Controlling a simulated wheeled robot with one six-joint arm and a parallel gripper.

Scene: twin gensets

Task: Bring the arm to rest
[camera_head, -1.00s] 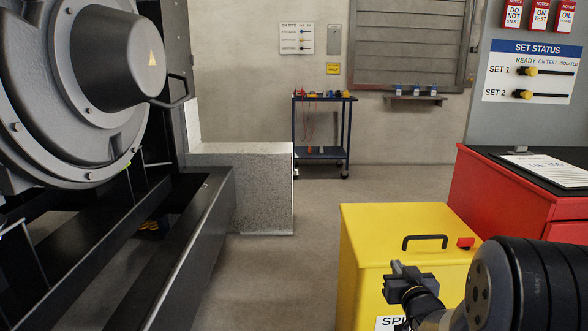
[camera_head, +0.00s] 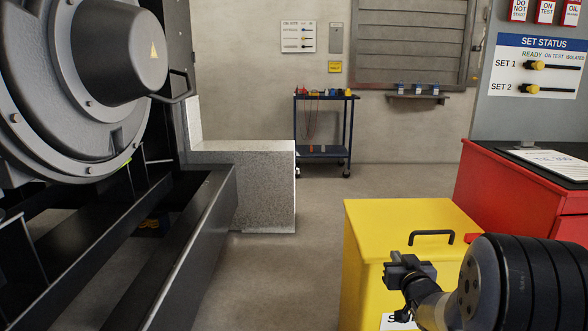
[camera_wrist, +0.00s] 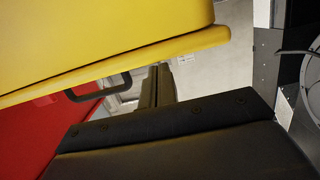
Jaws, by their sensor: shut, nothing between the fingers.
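My arm comes in from the lower right of the head view, bent close to my body. My gripper (camera_head: 400,270) is in front of the yellow spill bin (camera_head: 405,230) and overlaps its front face in the picture. In the wrist view my gripper (camera_wrist: 157,75) shows as dark fingers close together, shut with nothing between them. The yellow bin (camera_wrist: 110,35) fills the top left of that view, with its black handle (camera_wrist: 100,90) near the fingers. I cannot tell the gap between my gripper and the bin.
A red cabinet (camera_head: 510,200) stands at the right under the set status board (camera_head: 537,65). The large grey genset (camera_head: 70,90) and its dark base rail (camera_head: 190,250) are at the left. A blue trolley (camera_head: 325,150) stands by the back wall. The floor (camera_head: 290,275) between rail and bin is clear.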

